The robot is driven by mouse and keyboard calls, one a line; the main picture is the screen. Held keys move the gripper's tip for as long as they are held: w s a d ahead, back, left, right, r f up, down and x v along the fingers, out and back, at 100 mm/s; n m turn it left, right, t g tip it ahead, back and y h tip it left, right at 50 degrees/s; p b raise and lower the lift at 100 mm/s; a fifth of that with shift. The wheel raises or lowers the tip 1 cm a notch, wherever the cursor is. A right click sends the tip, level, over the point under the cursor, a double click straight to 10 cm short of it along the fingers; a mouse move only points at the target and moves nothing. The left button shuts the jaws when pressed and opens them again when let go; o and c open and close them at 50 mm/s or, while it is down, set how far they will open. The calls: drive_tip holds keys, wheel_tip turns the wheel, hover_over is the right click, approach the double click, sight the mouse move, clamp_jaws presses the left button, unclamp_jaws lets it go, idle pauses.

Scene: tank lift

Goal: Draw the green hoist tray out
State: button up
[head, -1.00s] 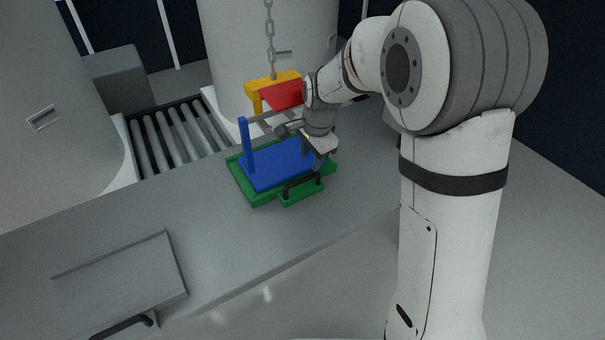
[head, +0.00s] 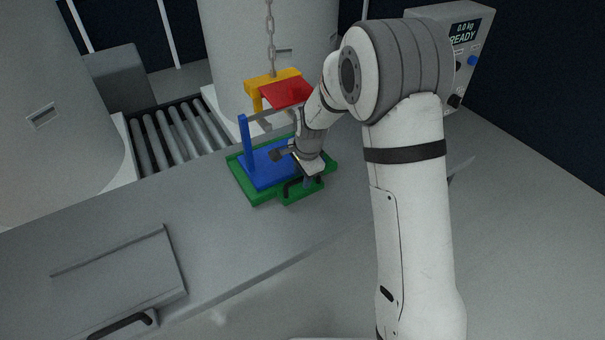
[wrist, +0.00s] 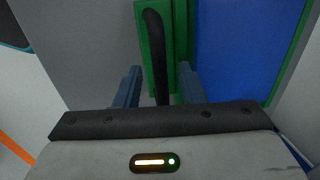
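The green hoist tray (head: 262,198) lies on the grey counter, with a black handle (head: 292,186) on its near side. A blue plate with a blue upright post (head: 247,148) sits in the tray. My gripper (head: 305,181) is low over the tray's handle side and hides part of it. In the wrist view, my gripper (wrist: 160,86) is open, its two blue-grey fingers apart on either side of the black handle (wrist: 156,55). The handle shows gaps to both fingers. The green tray edge (wrist: 180,30) and blue plate (wrist: 235,45) show there too.
A readout box (head: 460,40) shows 0.0 kg READY. A grey panel with a handle (head: 120,280) is at front left. The counter between is clear.

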clamp_jaws()
idle(0.4)
